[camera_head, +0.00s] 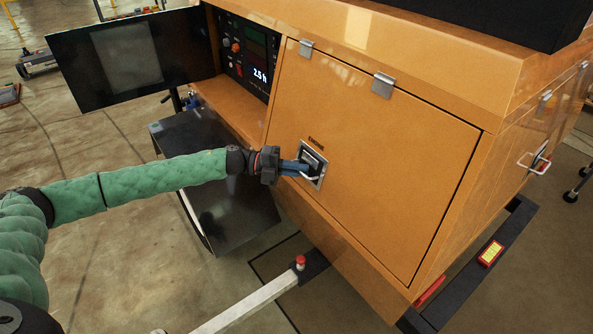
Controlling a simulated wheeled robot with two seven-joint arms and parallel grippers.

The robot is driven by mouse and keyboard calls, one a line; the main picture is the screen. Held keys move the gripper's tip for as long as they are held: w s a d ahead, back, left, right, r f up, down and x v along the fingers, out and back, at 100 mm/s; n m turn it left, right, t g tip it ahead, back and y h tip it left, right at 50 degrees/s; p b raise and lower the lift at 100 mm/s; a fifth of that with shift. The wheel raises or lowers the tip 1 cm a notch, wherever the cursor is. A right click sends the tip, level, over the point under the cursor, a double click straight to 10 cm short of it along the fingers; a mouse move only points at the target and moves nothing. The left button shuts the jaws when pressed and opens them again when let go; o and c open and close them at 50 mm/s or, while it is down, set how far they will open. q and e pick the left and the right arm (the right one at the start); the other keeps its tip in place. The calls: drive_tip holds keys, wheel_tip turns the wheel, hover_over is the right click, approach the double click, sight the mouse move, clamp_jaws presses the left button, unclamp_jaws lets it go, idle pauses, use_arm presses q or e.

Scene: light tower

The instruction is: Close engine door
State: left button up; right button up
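The orange engine door (390,140) hangs from two metal hinges at its top edge and lies flush, or nearly so, with the front of the orange housing. Its recessed latch with a metal handle (313,165) sits near the lower left of the panel. My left gripper (301,169), at the end of the green-sleeved arm, is at this latch, with its fingertips at the handle. Whether the fingers are closed on the handle is too small to tell. My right gripper does not show.
A black control-panel door (125,55) stands open at the left, beside the control panel (247,55) with a lit display. Below it a dark flap (205,165) hangs open. A pale bar (250,302) with a red knob (300,261) sticks out low in front.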

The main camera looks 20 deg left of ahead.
use_arm(q)
drive_tip(key=o, duration=0.4)
drive_tip(key=shift+w+d+f, duration=0.15)
drive_tip(key=shift+w+d, duration=0.05)
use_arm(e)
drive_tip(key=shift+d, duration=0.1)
use_arm(q)
drive_tip(key=shift+a, duration=0.1)
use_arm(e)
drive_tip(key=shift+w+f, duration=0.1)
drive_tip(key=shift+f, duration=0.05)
